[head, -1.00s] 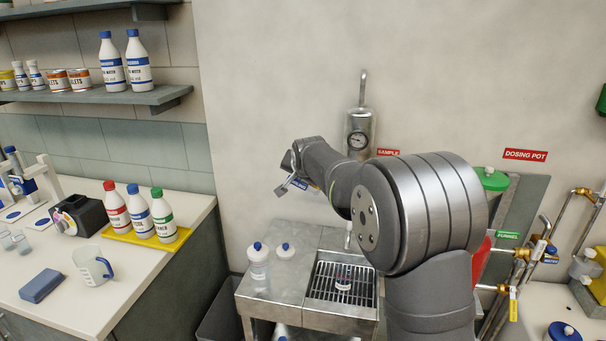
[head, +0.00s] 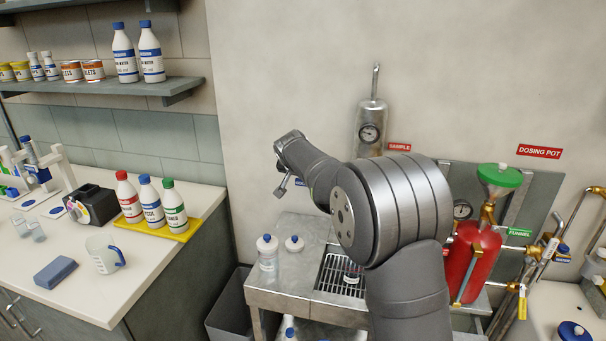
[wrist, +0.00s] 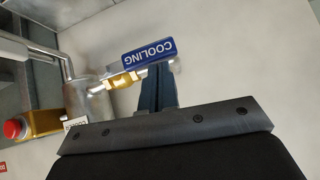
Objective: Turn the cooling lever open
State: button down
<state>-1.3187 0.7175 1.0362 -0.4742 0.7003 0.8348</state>
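The cooling lever's blue COOLING tag (wrist: 148,62) is close in front of my gripper in the wrist view, beside a brass valve fitting (wrist: 122,80) on a metal pipe. The lever's handle is mostly hidden behind the tag and fingers. My gripper's dark fingers (wrist: 158,90) reach up to the tag's lower right edge; I cannot tell whether they touch or hold the lever.
Below is a steel bench (head: 285,280) with bottles and a drain grate. A red dosing pot (head: 472,262) stands at right, partly behind my arm. Bare wall lies above my gripper.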

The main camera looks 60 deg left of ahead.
dwell(0.4)
jog(key=a+r+v, duration=0.2)
jog(key=v, duration=1.1)
jog(key=shift+w, duration=0.3)
jog(key=shift+a+f, duration=0.1)
jog(key=d+f+x, duration=0.2)
jog(key=x, duration=1)
jog(key=shift+a+f, duration=0.2)
jog(key=shift+f, duration=0.05)
jog(key=shift+s, duration=0.1)
